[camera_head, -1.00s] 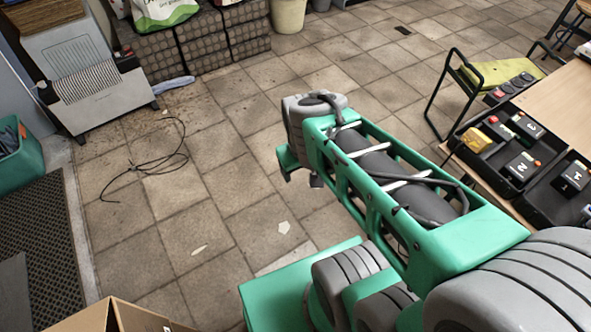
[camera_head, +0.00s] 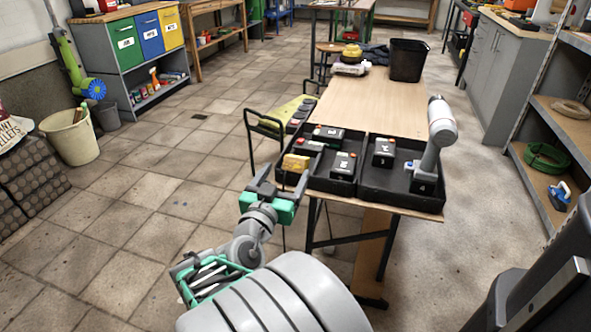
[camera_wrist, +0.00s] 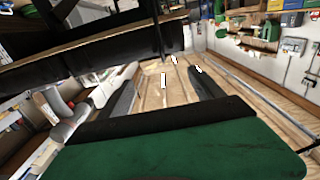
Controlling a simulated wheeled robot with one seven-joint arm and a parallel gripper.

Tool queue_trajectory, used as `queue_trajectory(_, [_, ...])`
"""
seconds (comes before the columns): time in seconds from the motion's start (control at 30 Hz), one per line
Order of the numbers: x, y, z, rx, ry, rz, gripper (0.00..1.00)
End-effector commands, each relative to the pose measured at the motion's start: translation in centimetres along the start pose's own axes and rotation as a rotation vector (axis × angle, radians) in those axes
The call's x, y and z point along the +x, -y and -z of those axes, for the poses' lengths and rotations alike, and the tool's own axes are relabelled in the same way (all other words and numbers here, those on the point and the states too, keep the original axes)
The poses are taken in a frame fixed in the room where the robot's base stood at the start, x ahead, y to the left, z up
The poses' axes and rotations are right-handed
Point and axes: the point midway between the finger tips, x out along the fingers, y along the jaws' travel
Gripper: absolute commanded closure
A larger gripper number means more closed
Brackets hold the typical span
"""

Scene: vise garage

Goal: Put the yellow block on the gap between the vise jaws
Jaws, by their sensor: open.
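A yellow block (camera_head: 295,162) is at the left end of the black trays on the wooden table in the head view. My gripper (camera_head: 285,174) is open at the table's near left corner, with its fingertips just short of the block in the picture. I cannot tell the exact distance between them. In the wrist view the two dark fingers of my gripper (camera_wrist: 162,88) stand apart with nothing between them. I cannot make out the yellow block there. No vise jaws can be clearly made out in either view.
Black trays (camera_head: 372,197) hold several dark blocks with white letters. A grey-white upright device (camera_head: 440,128) stands at their right end. A black bin (camera_head: 407,60) stands at the table's far end. The wooden tabletop (camera_head: 372,105) between is mostly bare.

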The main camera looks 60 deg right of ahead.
Motion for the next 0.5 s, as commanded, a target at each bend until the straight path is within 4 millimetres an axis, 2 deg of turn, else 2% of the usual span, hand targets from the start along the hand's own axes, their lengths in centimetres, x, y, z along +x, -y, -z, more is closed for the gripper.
queue_trajectory(0.17, [1.9,-0.3,-0.1,0.000,0.001,-0.005,0.24])
queue_trajectory(0.4, [5.6,-0.5,-0.2,0.000,0.003,-0.003,0.24])
queue_trajectory(0.5, [6.0,-0.4,-0.1,0.000,0.001,0.001,0.24])
